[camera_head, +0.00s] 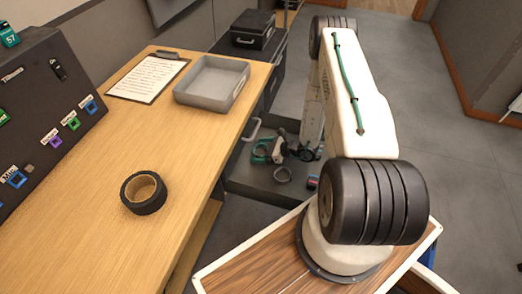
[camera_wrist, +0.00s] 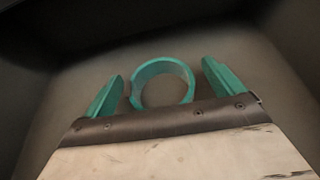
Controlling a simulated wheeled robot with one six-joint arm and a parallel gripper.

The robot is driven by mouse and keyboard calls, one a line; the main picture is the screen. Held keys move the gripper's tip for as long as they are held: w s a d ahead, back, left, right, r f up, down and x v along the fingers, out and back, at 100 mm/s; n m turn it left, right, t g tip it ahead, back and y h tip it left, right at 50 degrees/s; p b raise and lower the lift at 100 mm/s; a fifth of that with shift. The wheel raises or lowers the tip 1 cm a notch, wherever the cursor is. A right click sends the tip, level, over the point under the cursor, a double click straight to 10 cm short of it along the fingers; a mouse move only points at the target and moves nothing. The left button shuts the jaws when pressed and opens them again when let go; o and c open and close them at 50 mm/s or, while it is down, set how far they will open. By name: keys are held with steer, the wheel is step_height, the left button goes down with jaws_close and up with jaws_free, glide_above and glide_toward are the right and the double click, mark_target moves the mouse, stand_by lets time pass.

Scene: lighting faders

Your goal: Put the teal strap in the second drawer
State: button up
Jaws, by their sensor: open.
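The teal strap (camera_wrist: 162,82) is a ring lying on the grey floor of an open drawer. In the wrist view my gripper (camera_wrist: 162,88) is open, with one teal finger on each side of the strap and gaps between. In the head view my gripper (camera_head: 285,147) is low inside the open drawer (camera_head: 240,183), beside the desk. Teal parts show there, and strap and fingers are hard to tell apart. Which drawer of the stack this is, I cannot tell.
A dark ring (camera_head: 283,175) and a small dark item (camera_head: 312,183) lie in the drawer's near part. On the desk are a black tape roll (camera_head: 144,192), a grey tray (camera_head: 212,83), a clipboard (camera_head: 148,78) and a black panel (camera_head: 45,110). A black box (camera_head: 252,28) stands behind.

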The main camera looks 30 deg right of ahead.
steer(key=v, duration=1.1)
steer(key=shift+w, duration=0.1)
steer(key=shift+s+d+r, duration=0.3)
steer(key=shift+s+r, duration=0.05)
steer(key=shift+r, duration=0.05)
steer(key=w+a+r+n+g+y, duration=0.2)
steer(key=a+r+n, duration=0.15)
steer(key=r, duration=0.45)
steer(key=w+a+r+n+g+y, duration=0.15)
steer(key=r+n, duration=0.25)
steer(key=r, duration=0.5)
steer(key=s+a+r+n+g+h, duration=0.1)
steer(key=s+a+r+n+g, duration=0.15)
steer(key=a+r+n, duration=0.4)
steer(key=s+a+r+n+g, duration=0.15)
steer(key=a+r+g, duration=0.25)
steer(key=r, duration=0.6)
steer(key=s+a+r+n+h, duration=0.2)
steer(key=s+r+n+h, duration=0.3)
steer(key=s+r, duration=0.3)
steer(key=s+a+r+n+h, duration=0.2)
steer(key=s+r+n+h, duration=0.3)
steer(key=s+r+n, duration=0.3)
steer(key=s, duration=0.4)
steer(key=shift+s+a+r+t+h, duration=0.15)
steer(key=shift+s+a+t+h, duration=0.1)
steer(key=shift+t+h, duration=0.15)
